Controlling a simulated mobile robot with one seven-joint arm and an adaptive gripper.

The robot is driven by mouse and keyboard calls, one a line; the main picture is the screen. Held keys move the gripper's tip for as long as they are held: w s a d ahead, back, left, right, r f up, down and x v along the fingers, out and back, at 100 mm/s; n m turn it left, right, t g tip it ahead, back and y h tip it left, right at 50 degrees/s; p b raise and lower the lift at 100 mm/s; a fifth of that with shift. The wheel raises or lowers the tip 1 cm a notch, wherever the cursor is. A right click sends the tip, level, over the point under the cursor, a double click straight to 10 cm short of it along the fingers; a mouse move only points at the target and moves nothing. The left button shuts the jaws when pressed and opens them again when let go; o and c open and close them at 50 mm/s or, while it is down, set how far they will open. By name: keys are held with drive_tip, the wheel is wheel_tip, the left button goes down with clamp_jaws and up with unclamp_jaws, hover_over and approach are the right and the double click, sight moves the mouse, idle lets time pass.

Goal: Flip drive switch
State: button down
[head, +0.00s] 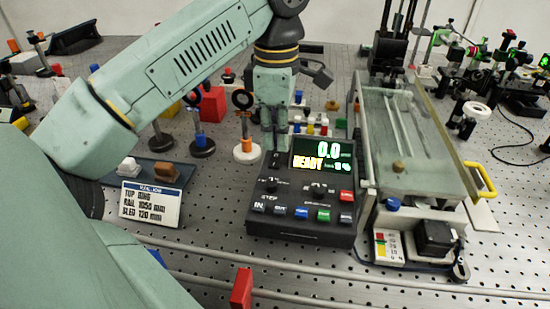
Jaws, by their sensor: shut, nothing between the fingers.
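A black control box (299,228) stands on the perforated bench in the head view. Below the display are small knobs and a front row of coloured buttons, with a red one (346,196) at the right. My gripper (274,148) points down over the box's upper left corner, left of the display. Its fingers are shut and hold nothing. A small dark control lies just below the fingertips; I cannot tell if it is the drive switch, its position, or whether the fingers touch it.
A railed glass-topped stage (408,150) with a yellow handle (480,178) stands close on the right. A white sign (151,203) and a ring post (246,150) stand left of the box. Red block (207,104) and optics lie behind. Rails cross the front.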

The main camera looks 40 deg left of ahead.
sight(276, 156)
drive_tip(key=shift+f+b, duration=0.7)
drive_tip(key=shift+f, duration=0.3)
drive_tip(key=shift+r, duration=0.1)
idle(0.3)
drive_tip(key=shift+r+p, duration=2.8)
drive_tip(key=shift+r, duration=0.7)
drive_tip(key=shift+f, duration=0.1)
